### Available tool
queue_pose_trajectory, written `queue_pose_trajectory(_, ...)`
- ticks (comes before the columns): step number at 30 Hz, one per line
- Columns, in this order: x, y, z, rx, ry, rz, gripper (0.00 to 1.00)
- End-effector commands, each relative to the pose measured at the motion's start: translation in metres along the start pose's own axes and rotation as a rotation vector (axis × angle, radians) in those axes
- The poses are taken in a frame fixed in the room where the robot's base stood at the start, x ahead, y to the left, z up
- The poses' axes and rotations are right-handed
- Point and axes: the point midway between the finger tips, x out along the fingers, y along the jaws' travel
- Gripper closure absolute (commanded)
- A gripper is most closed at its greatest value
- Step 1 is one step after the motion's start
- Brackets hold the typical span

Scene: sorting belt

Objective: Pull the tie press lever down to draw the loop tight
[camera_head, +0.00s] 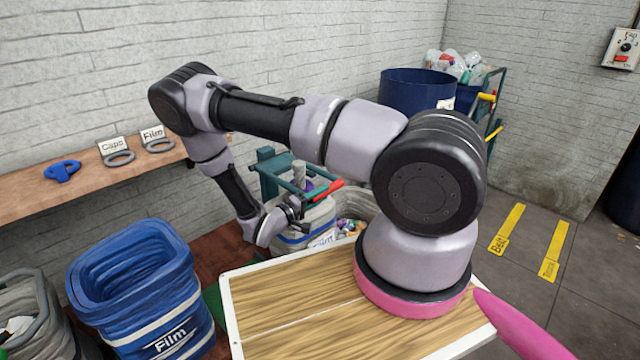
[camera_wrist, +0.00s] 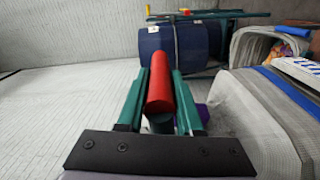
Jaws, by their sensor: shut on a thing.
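The tie press lever has a red grip (camera_head: 328,190), which slants up to the right beside my gripper (camera_head: 294,207). In the wrist view the red grip (camera_wrist: 160,84) stands in the middle, between two teal bars. My gripper is shut on the lever; its fingertips are small and partly hidden in the head view. The teal press frame (camera_head: 267,168) stands behind, against the wall. A pale bag with a blue stripe (camera_head: 314,222) is below the lever, with a purple item near its neck. The loop itself cannot be made out.
A wooden-topped surface (camera_head: 290,322) lies in front. A blue Film sack (camera_head: 170,310) stands at left, under a shelf (camera_head: 75,192) with Caps and Film tags and a blue clip (camera_head: 62,171). A blue drum (camera_head: 410,92) is behind my arm.

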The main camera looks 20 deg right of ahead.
Motion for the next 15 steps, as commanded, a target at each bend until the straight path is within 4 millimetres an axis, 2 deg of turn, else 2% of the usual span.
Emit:
queue_pose_trajectory(6,-0.0009,-0.0106,0.0006,0.032,0.002,-0.004,1.00)
queue_pose_trajectory(15,-0.0016,-0.0137,0.0013,0.031,0.003,-0.009,1.00)
